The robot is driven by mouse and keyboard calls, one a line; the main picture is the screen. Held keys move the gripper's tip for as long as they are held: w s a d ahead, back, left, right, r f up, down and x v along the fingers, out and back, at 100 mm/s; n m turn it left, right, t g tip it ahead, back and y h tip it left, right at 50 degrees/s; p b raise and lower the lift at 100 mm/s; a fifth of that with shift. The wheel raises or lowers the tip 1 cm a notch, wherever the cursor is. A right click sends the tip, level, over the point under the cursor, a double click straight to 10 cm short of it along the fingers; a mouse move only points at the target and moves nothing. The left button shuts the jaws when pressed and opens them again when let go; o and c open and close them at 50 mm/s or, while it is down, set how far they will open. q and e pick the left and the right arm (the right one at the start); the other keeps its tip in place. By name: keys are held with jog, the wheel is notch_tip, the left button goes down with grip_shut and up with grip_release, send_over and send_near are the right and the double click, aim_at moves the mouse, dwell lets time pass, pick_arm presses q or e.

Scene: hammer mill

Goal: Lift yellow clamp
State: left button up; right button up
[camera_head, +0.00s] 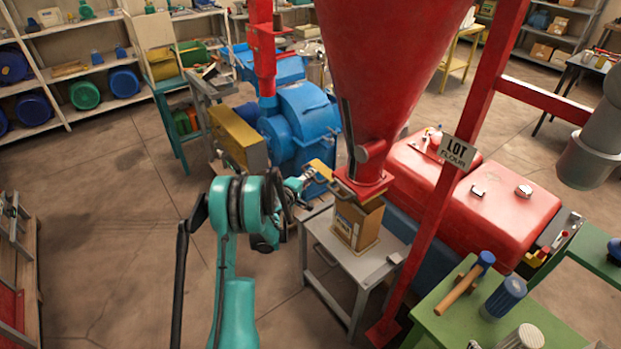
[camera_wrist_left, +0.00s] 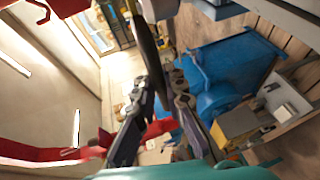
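The yellow clamp (camera_head: 321,168) is a small yellow piece at the left side of the red hopper's (camera_head: 385,60) bottom outlet, above a brown paper bag (camera_head: 357,224). My left gripper (camera_head: 305,181) is just left of the clamp, very close to it. Contact cannot be made out. I cannot make out the clamp there. My right gripper is not in view.
The bag stands on a small grey table (camera_head: 375,262). A blue machine (camera_head: 300,125) with a yellow box (camera_head: 238,137) stands behind my left gripper. A red frame post (camera_head: 440,215) and green bench (camera_head: 490,325) are to the right. Floor on the left is clear.

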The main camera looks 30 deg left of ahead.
pick_arm(q)
jog(key=o, duration=0.4)
jog(key=shift+r, duration=0.3)
jog(key=shift+o, duration=0.2)
jog(key=shift+f, duration=0.1)
jog(key=shift+s, duration=0.1)
jog(key=s+r, duration=0.2)
jog(key=s, duration=0.9)
jog(key=shift+s+r, duration=0.15)
jog(key=shift+s, duration=0.15)
jog(key=shift+d, duration=0.1)
